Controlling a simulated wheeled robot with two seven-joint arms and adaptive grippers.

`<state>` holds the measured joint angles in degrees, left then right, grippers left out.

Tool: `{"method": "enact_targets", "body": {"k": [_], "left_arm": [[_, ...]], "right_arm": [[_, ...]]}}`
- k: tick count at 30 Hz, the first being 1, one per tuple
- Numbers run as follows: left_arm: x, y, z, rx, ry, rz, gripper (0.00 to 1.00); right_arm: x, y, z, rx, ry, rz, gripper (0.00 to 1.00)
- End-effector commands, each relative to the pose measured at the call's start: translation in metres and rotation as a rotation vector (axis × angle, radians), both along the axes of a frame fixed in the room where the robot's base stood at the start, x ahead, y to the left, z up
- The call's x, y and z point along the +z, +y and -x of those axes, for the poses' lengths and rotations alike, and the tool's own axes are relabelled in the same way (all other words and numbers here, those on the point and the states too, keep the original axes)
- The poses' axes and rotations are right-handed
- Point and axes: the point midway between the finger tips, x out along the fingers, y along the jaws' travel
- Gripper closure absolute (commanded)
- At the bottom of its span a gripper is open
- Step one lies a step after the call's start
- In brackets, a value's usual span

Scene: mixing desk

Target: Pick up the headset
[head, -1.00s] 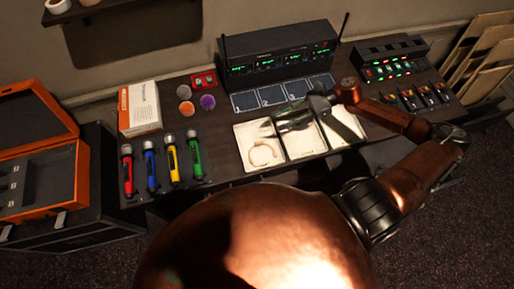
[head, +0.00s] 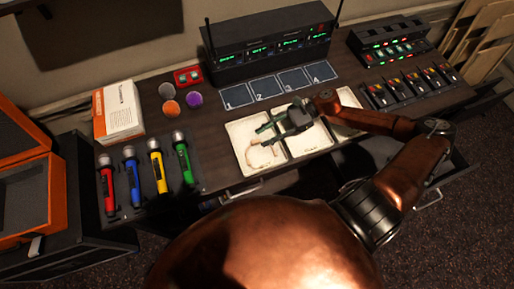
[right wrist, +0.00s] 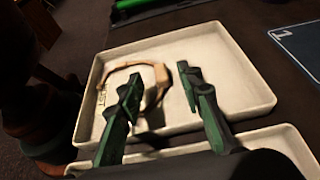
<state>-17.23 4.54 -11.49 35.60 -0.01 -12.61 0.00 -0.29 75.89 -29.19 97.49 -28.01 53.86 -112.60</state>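The headset is a thin tan loop with a small label. It lies in the leftmost cream tray (head: 243,128), and in the right wrist view the headset (right wrist: 119,76) rests inside the tray (right wrist: 225,65). My right gripper (head: 263,134) is over that tray, its fingers pointing left. In the right wrist view the right gripper (right wrist: 158,88) is open, with a wide gap between its dark green fingers. One finger overlaps part of the headset; nothing is held. Contact cannot be told. In the head view the fingers partly cover the headset. My left gripper is not in view.
A receiver (head: 270,50) with antennas is behind. A white box (head: 118,112) and an orange case (head: 25,190) are at left.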

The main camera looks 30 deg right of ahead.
Motion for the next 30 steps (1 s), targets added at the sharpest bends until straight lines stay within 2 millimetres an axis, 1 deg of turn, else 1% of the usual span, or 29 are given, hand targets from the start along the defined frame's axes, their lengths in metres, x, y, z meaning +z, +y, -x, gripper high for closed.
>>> {"method": "enact_targets", "body": {"k": [1,3,6,14,17,27,29,30], "left_arm": [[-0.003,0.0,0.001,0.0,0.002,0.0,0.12],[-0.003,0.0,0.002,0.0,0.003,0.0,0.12],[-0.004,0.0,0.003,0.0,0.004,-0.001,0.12],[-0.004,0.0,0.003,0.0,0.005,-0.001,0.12],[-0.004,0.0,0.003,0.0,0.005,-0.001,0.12],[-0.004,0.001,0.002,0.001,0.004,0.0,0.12],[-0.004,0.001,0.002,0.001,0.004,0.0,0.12],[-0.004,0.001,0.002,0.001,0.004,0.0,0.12]], "right_arm": [[-0.004,0.008,-0.003,0.004,-0.001,-0.002,0.67],[-0.008,0.017,-0.005,0.004,-0.001,-0.002,0.67],[-0.012,0.025,-0.007,0.003,-0.001,-0.001,0.67],[-0.013,0.028,-0.007,0.002,0.0,0.0,0.67],[-0.013,0.028,-0.007,0.002,0.001,0.0,0.72],[-0.013,0.028,-0.007,0.002,0.001,0.0,0.96],[-0.013,0.028,-0.007,0.002,0.001,0.0,1.0],[-0.013,0.028,-0.007,0.002,0.001,0.0,1.0]]}}
